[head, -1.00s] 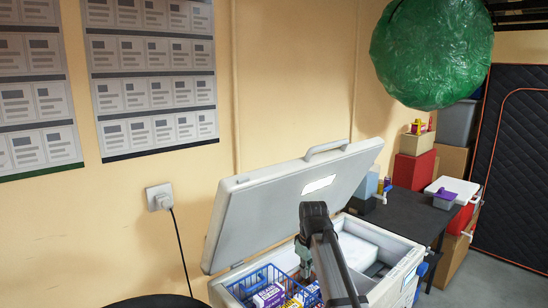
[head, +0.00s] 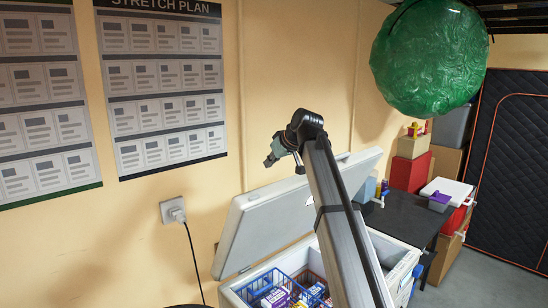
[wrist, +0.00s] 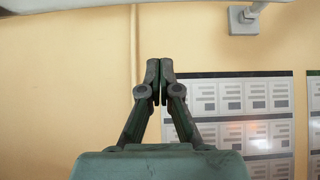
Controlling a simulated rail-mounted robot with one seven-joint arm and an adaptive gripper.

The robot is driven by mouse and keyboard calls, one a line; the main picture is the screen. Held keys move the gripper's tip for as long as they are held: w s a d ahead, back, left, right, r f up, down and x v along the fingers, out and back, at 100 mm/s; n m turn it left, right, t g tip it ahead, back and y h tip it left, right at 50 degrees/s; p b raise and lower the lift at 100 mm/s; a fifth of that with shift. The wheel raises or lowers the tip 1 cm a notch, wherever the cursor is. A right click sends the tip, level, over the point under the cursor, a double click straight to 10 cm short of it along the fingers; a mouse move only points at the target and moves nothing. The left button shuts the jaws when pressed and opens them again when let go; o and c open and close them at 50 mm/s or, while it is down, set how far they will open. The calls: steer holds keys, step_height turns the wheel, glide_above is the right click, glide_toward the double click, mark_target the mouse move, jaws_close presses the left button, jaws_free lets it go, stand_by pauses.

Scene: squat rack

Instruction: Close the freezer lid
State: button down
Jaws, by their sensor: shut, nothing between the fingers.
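The white chest freezer (head: 398,248) stands at the lower middle of the head view, and its lid (head: 262,222) is raised, tilted back towards the wall. A blue wire basket (head: 297,286) with packets sits inside the freezer. My gripper (head: 270,163) is up above the lid, to the left of my arm, and looks apart from it. In the wrist view my gripper (wrist: 160,63) is shut with its fingertips together and nothing between them. My arm hides part of the lid and the freezer's inside.
A green ball (head: 430,55) hangs at the upper right. A dark table (head: 400,217) with boxes stands right of the freezer. Posters (head: 163,95) and a wall socket (head: 173,210) are on the wall at left. The wall is close behind the lid.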

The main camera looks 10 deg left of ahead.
steer(key=f+p, duration=0.2)
steer(key=f, duration=0.1)
steer(key=a+f+p, duration=0.1)
steer(key=f, duration=0.1)
steer(key=shift+w+f, duration=0.1)
steer(key=shift+w, duration=0.25)
steer(key=shift+s+d+f+p, duration=0.15)
steer(key=shift+d+p, duration=0.05)
steer(key=shift+p, duration=0.15)
steer(key=shift+d+f, duration=0.1)
steer(key=shift+f, duration=0.15)
